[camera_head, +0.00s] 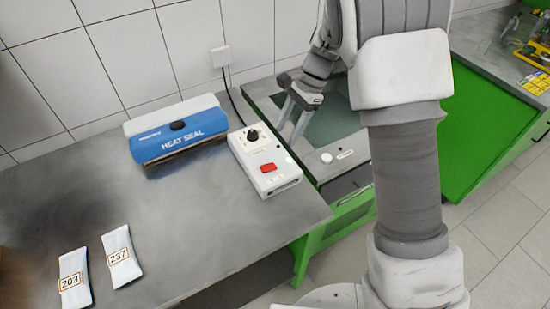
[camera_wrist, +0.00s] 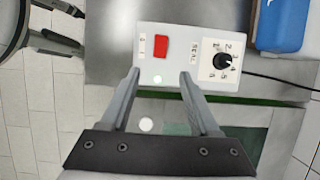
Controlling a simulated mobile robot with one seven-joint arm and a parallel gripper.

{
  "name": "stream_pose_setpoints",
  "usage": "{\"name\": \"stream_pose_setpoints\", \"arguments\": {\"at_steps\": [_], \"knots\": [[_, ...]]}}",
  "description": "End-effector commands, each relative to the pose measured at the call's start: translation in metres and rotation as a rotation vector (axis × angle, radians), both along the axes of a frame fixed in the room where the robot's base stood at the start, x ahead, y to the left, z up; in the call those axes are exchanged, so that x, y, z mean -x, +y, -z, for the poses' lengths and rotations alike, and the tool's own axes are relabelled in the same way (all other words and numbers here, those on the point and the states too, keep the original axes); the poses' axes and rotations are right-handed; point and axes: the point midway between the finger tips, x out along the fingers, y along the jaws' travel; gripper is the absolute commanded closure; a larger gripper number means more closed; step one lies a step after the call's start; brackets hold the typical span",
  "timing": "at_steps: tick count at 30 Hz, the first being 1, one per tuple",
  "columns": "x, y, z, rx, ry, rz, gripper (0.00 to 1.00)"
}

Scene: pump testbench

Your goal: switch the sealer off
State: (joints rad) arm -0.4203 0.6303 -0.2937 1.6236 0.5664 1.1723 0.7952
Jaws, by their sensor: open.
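The heat sealer is a blue and white unit (camera_head: 178,132) labelled HEAT SEAL, at the back of the grey bench. Its white control box (camera_head: 262,160) stands to its right, with a black dial (camera_head: 252,135) and a red rocker switch (camera_head: 268,168). The wrist view shows the red switch (camera_wrist: 161,46), the dial (camera_wrist: 222,61) and a pale lit spot (camera_wrist: 157,79) on the box. My gripper (camera_head: 290,118) is open and empty, to the right of the box. In the wrist view its fingertips (camera_wrist: 160,72) overlap the box's near edge; contact cannot be told.
Two white pouches, marked 203 (camera_head: 73,279) and 237 (camera_head: 121,256), lie at the bench's front left. A cable (camera_head: 232,98) runs from the wall socket (camera_head: 220,57) down behind the box. A green-framed station with a round white button (camera_head: 326,158) adjoins on the right.

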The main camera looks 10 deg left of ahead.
Motion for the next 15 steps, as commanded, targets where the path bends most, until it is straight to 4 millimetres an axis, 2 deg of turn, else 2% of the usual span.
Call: {"name": "stream_pose_setpoints", "arguments": {"at_steps": [1,7,15], "knots": [[0.004,0.004,0.012,0.002,0.004,-0.001,0.38],[0.014,0.017,0.052,0.001,0.004,-0.002,0.38],[0.022,0.029,0.086,0.0,0.001,-0.001,0.38]]}}
